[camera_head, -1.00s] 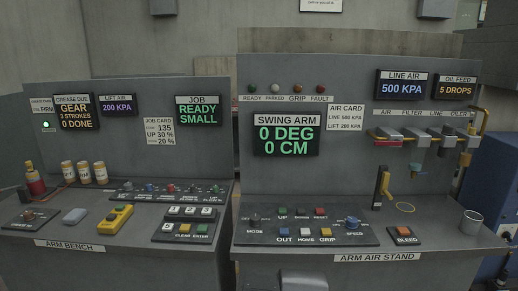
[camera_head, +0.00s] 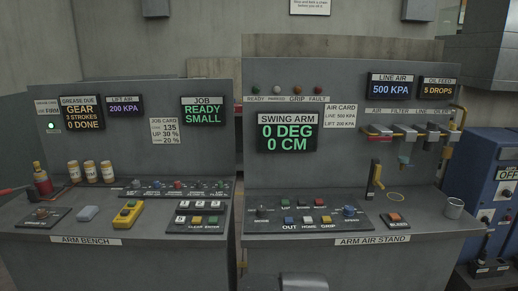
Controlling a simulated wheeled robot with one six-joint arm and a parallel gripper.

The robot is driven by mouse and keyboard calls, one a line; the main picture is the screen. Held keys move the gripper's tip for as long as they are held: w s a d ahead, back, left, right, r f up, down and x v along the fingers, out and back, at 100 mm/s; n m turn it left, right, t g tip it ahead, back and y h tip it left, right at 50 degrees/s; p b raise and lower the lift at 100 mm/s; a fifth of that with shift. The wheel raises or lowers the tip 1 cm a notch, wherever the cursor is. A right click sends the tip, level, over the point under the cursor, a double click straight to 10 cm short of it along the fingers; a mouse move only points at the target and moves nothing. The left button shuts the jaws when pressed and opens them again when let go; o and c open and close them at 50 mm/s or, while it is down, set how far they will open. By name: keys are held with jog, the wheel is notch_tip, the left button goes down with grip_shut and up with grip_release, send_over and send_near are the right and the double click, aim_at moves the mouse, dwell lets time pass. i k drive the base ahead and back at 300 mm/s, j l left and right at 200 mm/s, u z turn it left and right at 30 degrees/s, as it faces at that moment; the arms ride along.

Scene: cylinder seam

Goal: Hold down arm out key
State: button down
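The out key (camera_head: 289,219) is a small blue key in the lower row of the dark key panel (camera_head: 265,229) on the arm air stand (camera_head: 450,225), above the word OUT. A white home key (camera_head: 308,219) and a yellow grip key (camera_head: 327,219) sit to its right. Nothing touches the out key. The swing arm display (camera_head: 287,132) above reads 0 DEG and 0 CM. My gripper is not in view; a grey rounded part, perhaps of my arm, shows at the bottom edge.
A speed knob (camera_head: 349,211) and a bleed button (camera_head: 395,218) are right of the keys. The arm bench (camera_head: 30,222) stands at left. A blue cabinet (camera_head: 485,165) stands at far right.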

aim_at(287, 220)
jog(key=k, duration=0.65)
jog(key=j, duration=0.25)
jog(key=k+j, duration=0.1)
jog(key=j, duration=0.15)
